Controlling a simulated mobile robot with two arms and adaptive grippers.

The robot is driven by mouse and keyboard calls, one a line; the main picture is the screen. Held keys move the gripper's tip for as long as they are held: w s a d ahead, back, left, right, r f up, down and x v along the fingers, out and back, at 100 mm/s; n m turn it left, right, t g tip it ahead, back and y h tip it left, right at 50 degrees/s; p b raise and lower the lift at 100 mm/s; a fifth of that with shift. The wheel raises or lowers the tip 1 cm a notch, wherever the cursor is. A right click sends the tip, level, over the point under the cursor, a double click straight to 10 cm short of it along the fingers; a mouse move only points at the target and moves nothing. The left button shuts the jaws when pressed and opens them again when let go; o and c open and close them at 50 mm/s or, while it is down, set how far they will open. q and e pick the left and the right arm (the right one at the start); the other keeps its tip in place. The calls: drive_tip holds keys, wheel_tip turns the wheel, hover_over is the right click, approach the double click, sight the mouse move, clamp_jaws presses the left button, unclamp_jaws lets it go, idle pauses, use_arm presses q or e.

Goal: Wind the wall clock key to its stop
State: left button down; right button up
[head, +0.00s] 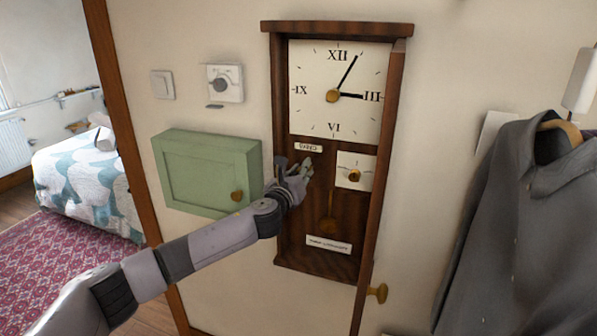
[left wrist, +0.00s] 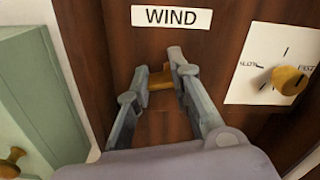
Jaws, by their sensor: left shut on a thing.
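The wooden wall clock (head: 290,258) hangs upright on the wall in the head view, with a white dial (head: 312,75) on top. Under the dial is a small label (head: 308,147), which reads WIND in the left wrist view (left wrist: 171,17). My left gripper (head: 300,170) is at the clock's case just below this label. In the left wrist view my left gripper (left wrist: 160,80) has its two fingers on either side of the brass key (left wrist: 160,79) and is shut on it. The key's shape is partly hidden by the fingers. My right gripper is not in view.
A white plate with a brass knob (head: 354,175) sits right of the key, close to my fingers. A pendulum (head: 329,225) hangs below. A green cabinet (head: 200,170) is at the left. A dark shirt (head: 505,215) hangs at the right.

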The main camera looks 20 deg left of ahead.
use_arm(q)
drive_tip(key=shift+d+r+m, duration=0.4)
drive_tip(key=shift+d+m, duration=0.05)
drive_tip(key=shift+m, duration=0.25)
drive_tip(key=shift+f, duration=0.1)
drive_tip(key=c, duration=1.9)
unclamp_jaws()
drive_tip(key=o, duration=0.5)
drive_tip(key=shift+d+f, duration=0.1)
drive_tip(key=shift+d, duration=0.25)
drive_tip(key=o, duration=0.3)
drive_tip(key=shift+a, duration=0.1)
drive_tip(key=shift+f, duration=0.1)
drive_tip(key=shift+a, duration=0.2)
drive_tip(key=s, duration=1.2)
drive_tip(key=shift+a, duration=0.15)
